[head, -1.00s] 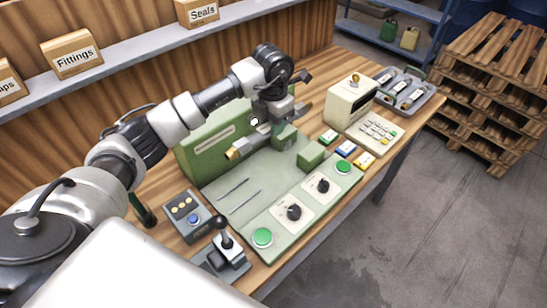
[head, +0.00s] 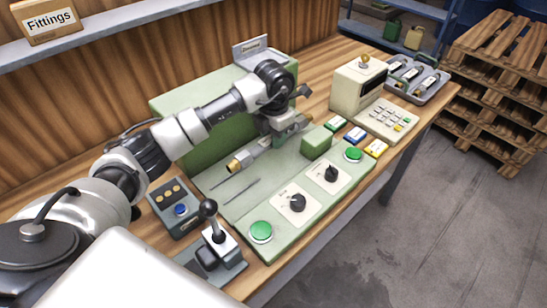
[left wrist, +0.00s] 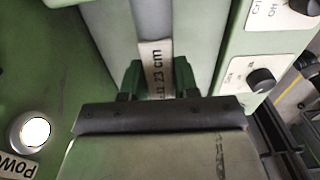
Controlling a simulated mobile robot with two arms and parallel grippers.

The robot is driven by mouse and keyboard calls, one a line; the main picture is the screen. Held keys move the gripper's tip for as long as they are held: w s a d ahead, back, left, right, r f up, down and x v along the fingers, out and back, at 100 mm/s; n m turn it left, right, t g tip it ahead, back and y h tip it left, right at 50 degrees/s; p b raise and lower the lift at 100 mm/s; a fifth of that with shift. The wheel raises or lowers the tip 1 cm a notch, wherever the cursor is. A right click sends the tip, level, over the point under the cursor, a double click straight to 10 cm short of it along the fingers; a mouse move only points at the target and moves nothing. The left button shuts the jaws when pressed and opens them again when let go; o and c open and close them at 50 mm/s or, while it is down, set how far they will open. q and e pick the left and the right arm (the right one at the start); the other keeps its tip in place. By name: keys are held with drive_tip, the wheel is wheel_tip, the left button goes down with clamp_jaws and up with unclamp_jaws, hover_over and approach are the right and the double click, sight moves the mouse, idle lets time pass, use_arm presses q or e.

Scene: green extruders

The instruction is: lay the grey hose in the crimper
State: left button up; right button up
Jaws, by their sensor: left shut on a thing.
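The grey hose (head: 258,148) with a brass fitting (head: 237,163) at its near left end lies in my left gripper (head: 287,132). The gripper is shut on it, low over the bed of the green crimper (head: 218,187). In the left wrist view, the hose (left wrist: 158,65) with a "23 cm" label runs between two green fingers (left wrist: 158,82). A green block (head: 316,142) stands on the bed just right of the gripper. The gripper hides the hose's far part, so I cannot tell if it touches the bed. My right gripper is not in view.
Two dials (head: 297,203) and green buttons (head: 261,231) line the crimper's front. A lever box (head: 220,240) and a small button box (head: 176,208) stand at the left. A beige terminal (head: 358,86) and a grey tray (head: 416,80) stand at the right.

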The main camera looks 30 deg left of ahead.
sight(273, 158)
use_arm(q)
wheel_tip(273, 158, down, 2)
drive_tip(key=shift+w+f+b, duration=0.1)
drive_tip(key=shift+b, duration=0.3)
drive_tip(key=shift+f+b, duration=1.05)
drive_tip(key=shift+f, duration=0.45)
drive_tip(key=o, duration=1)
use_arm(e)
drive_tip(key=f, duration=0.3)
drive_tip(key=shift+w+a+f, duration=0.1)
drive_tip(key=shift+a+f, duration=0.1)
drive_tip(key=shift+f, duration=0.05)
use_arm(q)
drive_tip(key=shift+r, duration=0.1)
drive_tip(key=shift+r+p, duration=0.2)
drive_tip(key=shift+p, duration=0.1)
wheel_tip(273, 158, up, 12)
drive_tip(key=p, duration=0.8)
drive_tip(key=shift+f, duration=0.1)
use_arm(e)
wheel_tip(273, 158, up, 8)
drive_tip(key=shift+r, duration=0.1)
